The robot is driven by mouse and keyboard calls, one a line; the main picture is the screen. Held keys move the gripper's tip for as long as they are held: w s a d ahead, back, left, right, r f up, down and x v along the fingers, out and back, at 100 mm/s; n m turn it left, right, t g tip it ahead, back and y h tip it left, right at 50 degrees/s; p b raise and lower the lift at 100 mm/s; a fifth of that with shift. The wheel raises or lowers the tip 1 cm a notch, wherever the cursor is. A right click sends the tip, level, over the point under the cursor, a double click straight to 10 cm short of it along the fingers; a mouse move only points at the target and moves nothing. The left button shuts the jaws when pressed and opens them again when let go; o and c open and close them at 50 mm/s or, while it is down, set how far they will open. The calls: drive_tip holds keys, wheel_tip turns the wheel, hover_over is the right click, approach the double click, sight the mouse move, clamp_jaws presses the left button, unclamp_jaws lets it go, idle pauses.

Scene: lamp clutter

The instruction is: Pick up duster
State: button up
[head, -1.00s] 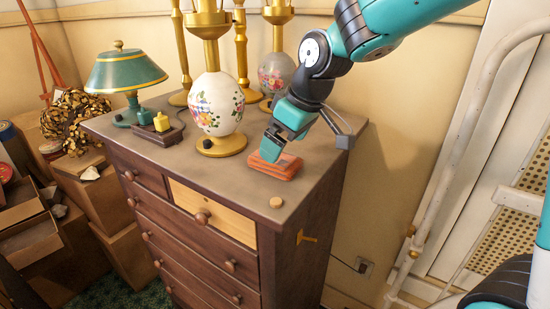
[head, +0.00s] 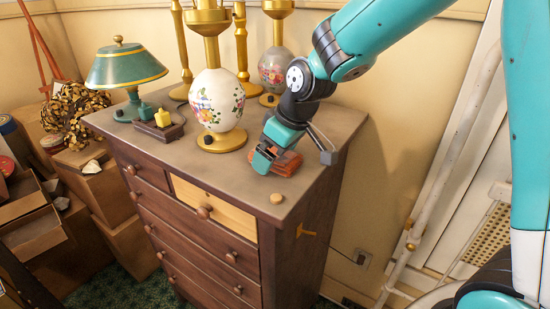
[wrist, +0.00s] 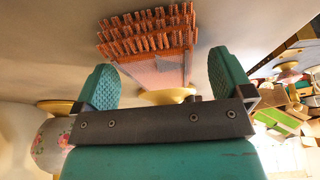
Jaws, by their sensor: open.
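The duster (head: 288,163) looks like an orange-brown ridged block lying on the dresser top near its right edge. In the head view my gripper (head: 264,160) is low over the dresser and hides the duster's left part. In the wrist view the duster (wrist: 148,32) shows rows of orange bristles or ridges and lies just beyond the fingertips, in line with the gap between them. My gripper (wrist: 163,82) is open, with its two green fingers apart and nothing seen held. I cannot tell whether a finger touches the duster.
A floral lamp (head: 216,100) stands on the dresser (head: 210,163) left of my gripper, with another lamp (head: 277,70) behind. A green-shaded lamp (head: 126,70) and a small yellow item (head: 163,117) are further left. A round wooden knob (head: 277,198) lies near the front corner.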

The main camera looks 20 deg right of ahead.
drive_tip(key=shift+f, duration=0.1)
drive_tip(key=c, duration=1)
drive_tip(key=shift+r+p, duration=0.4)
drive_tip(key=shift+r, duration=0.05)
drive_tip(key=shift+r+b, duration=0.35)
wheel_tip(320, 180, up, 19)
drive_tip(key=shift+b, duration=1.05)
drive_tip(key=shift+o, duration=0.3)
